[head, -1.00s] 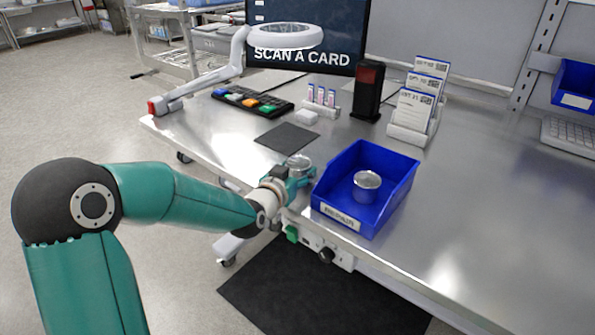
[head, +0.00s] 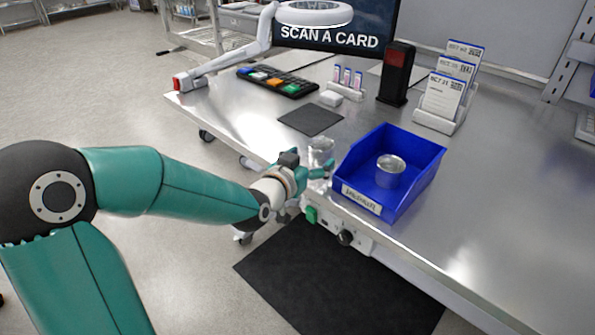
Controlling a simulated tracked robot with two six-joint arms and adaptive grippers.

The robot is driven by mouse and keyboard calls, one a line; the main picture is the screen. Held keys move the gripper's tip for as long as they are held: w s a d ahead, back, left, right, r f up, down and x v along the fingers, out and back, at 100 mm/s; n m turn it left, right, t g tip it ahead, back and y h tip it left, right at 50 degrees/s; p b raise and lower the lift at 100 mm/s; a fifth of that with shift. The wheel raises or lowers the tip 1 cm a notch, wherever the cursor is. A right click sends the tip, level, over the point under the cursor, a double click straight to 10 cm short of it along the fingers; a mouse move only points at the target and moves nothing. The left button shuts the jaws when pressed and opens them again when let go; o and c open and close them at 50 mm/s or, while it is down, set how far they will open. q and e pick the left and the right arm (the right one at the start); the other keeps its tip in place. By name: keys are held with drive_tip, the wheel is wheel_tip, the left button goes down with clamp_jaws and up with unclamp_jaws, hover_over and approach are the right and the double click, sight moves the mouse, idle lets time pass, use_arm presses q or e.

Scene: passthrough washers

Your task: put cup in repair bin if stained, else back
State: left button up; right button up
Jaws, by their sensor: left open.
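A shiny metal cup (head: 321,147) stands on the steel bench near its front edge, just left of the blue bin. My left gripper (head: 317,166) is open at the near side of this cup; I cannot tell whether the fingers touch it. A second metal cup (head: 390,171) sits upright inside the blue bin (head: 427,172). The bin has a white label on its front that is too small to read. No stain is clear on either cup at this size. My right gripper is not in view.
A dark square mat (head: 311,120) lies behind the free cup. Farther back are a coloured button pad (head: 278,82), small vials in a rack (head: 346,84), a black scanner post (head: 396,73), a card holder (head: 446,92) and a ring lamp (head: 314,14). The bench right of the bin is clear.

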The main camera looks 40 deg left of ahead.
use_arm(q)
drive_tip(key=v, duration=0.6)
drive_tip(key=shift+s, duration=0.35)
drive_tip(key=shift+d, duration=0.15)
